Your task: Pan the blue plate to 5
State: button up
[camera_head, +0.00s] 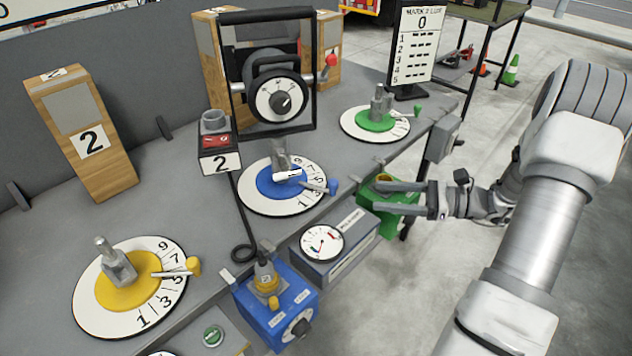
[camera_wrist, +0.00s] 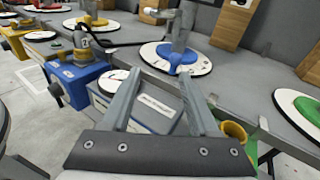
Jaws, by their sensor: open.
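The blue plate (camera_head: 265,187) is a round disc on a white dial (camera_head: 262,207) with numbers along its right side. A grey post with a lamp-like head (camera_head: 281,160) stands on it. Its pointer ends in a blue knob (camera_head: 333,186) at the dial's right edge, over the numbers below the 7; I cannot read the exact value. My gripper (camera_head: 374,197) is open and empty, to the right of the knob and apart from it. In the wrist view the blue plate (camera_wrist: 172,57) lies beyond my open fingers (camera_wrist: 158,88).
A grey gauge box (camera_head: 345,249) and a blue box (camera_head: 277,310) sit along the bench front. A green box (camera_head: 392,219) is beside my gripper. A yellow-plate dial (camera_head: 95,312) is at left, a green-plate dial (camera_head: 352,124) behind. A framed gauge (camera_head: 278,98) stands behind the blue plate.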

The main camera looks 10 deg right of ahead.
aim_at(321, 188)
jog(key=w+a, duration=0.3)
jog(key=a, duration=0.1)
jog(key=w+a+f+m+t, duration=0.1)
jog(key=w+a, duration=0.2)
jog(key=a, duration=0.1)
jog(key=w+a+f+m+t+b, duration=0.1)
jog(key=w+a, duration=0.2)
jog(key=a, duration=0.1)
jog(key=shift+w+a+f, duration=0.1)
jog(key=shift+w+a, duration=0.15)
jog(key=shift+a, duration=0.1)
grip_shut()
dwell(1.3)
